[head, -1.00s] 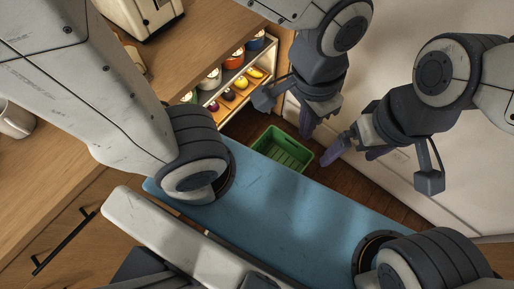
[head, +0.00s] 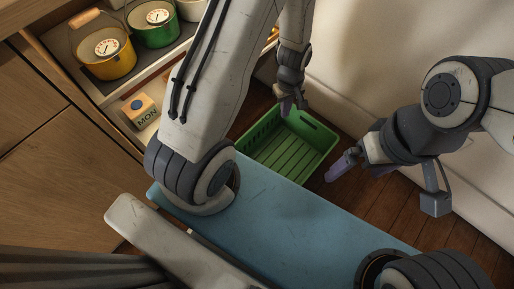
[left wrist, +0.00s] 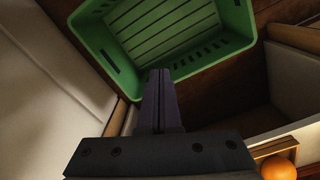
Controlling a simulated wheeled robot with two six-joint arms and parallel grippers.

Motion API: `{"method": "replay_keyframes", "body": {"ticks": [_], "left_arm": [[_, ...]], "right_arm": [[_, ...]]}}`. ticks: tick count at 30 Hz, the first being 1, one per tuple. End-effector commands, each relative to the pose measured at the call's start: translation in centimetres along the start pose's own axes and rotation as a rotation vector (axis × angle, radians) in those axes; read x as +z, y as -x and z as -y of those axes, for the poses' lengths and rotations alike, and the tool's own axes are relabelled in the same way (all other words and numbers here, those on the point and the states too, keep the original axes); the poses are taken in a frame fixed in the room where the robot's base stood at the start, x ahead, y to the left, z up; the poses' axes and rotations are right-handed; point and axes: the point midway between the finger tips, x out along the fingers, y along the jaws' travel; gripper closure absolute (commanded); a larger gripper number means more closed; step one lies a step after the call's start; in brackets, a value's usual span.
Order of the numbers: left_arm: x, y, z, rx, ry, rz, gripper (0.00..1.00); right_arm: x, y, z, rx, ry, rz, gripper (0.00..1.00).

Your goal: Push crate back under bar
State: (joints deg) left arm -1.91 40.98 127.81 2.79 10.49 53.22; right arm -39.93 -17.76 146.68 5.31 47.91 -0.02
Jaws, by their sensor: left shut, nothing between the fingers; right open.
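The green slatted crate (head: 298,152) sits on the wood floor beyond my blue base, empty, beside the pale wall. It also shows at the top of the left wrist view (left wrist: 165,32). My left gripper (head: 289,110) is shut and empty at the crate's far rim in the head view. In the left wrist view its closed fingers (left wrist: 160,74) point at the crate's near rim; I cannot tell whether they touch it. My right gripper (head: 345,165) is open and empty, to the right of the crate. I cannot tell for sure which part is the bar.
A shelf unit to the left holds a yellow pot (head: 103,50), a green pot (head: 155,25) and a block marked MON (head: 143,112). A pale wall (head: 380,60) stands behind and to the right. An orange ball (left wrist: 278,168) is at the wrist view's lower right.

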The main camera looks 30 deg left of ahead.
Motion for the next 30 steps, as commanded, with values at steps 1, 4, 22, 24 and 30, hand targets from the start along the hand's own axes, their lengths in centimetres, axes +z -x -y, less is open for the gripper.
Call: {"method": "replay_keyframes", "body": {"ticks": [1,4,22,24,30], "left_arm": [[-1.0,-5.4,0.9,-0.010,0.076,0.004,1.00],[-2.5,-10.8,2.2,-0.014,0.206,0.002,1.00],[-4.6,-22.9,4.8,-0.017,0.430,-0.003,1.00],[-4.6,-24.5,4.8,-0.017,0.428,-0.003,1.00],[-4.6,-28.8,4.9,-0.017,0.426,-0.003,1.00]], "right_arm": [[0.2,-3.7,-0.3,0.000,0.000,0.000,0.00],[0.3,-6.4,-0.5,0.000,0.000,0.000,0.00],[0.7,-12.7,-0.9,0.000,0.000,0.000,0.00],[0.7,-13.7,-1.0,0.000,0.000,0.000,0.00],[0.9,-16.5,-1.2,0.000,0.000,0.000,0.00]]}}
